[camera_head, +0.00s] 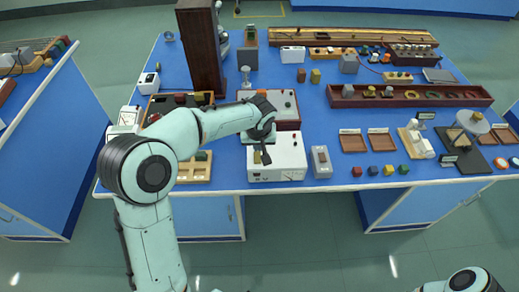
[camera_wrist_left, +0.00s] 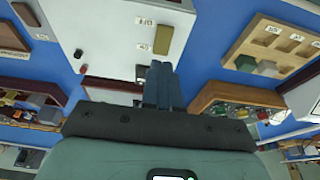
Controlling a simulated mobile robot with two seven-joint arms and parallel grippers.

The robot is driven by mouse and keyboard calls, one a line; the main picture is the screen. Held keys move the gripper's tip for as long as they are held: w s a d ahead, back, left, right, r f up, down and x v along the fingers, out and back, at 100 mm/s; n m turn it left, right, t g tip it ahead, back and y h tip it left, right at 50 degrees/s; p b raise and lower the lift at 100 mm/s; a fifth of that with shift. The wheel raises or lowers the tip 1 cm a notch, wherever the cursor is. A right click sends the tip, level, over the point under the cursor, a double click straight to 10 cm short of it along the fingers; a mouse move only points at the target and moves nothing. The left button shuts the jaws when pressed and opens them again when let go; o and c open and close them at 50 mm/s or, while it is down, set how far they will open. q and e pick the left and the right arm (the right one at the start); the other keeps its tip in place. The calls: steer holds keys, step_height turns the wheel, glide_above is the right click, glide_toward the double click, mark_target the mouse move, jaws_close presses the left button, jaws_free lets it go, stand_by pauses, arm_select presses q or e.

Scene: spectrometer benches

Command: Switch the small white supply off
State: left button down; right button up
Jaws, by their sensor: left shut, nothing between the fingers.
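The white supply (camera_head: 285,150) is a low white box at the front edge of the blue bench, left of a small grey box with a red button. My left gripper (camera_head: 262,158) points down over its left part, fingers shut and empty. In the left wrist view, the white face of the supply (camera_wrist_left: 115,30) carries small labels, an olive block, a dark round knob and a small dark switch-like part (camera_wrist_left: 140,73). The shut fingertips (camera_wrist_left: 161,65) lie just beside that dark part; I cannot tell whether they touch it. The switch position is not readable. My right gripper is out of view.
The grey box (camera_head: 321,161) stands close on the right. A red-sided unit (camera_head: 287,124) is right behind the supply. A wooden compartment tray (camera_head: 196,178) lies to the left. A tall dark wooden cabinet (camera_head: 201,50) rises behind my left arm. Coloured cubes (camera_head: 373,170) line the front edge.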

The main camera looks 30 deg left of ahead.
arm_select(q)
steer(key=s+d+v, duration=0.1)
steer(key=v, duration=0.8)
steer(key=shift+s+f+b, duration=0.15)
steer(key=shift+s+b, duration=0.2)
steer(key=shift+s, duration=0.05)
steer(key=shift+d, duration=0.1)
steer(key=s+d+f+m+g+h, duration=0.1)
steer(key=s+d+f+h, duration=0.15)
steer(key=f, duration=0.75)
steer(key=s+d+f+m+g+h, duration=0.1)
steer(key=s+d+f, duration=0.15)
steer(key=f, duration=0.75)
steer(key=s+d+f+m+g+h, duration=0.15)
steer(key=d+f, duration=0.25)
steer(key=f, duration=0.6)
steer(key=s+d+f, duration=0.1)
steer(key=s+f, duration=0.6)
steer(key=s, duration=0.3)
steer(key=s+d+f+n, duration=0.1)
steer(key=s+f, duration=0.5)
steer(key=s, duration=0.4)
steer(key=shift+d+f+h, duration=0.3)
steer(key=shift+f, duration=0.05)
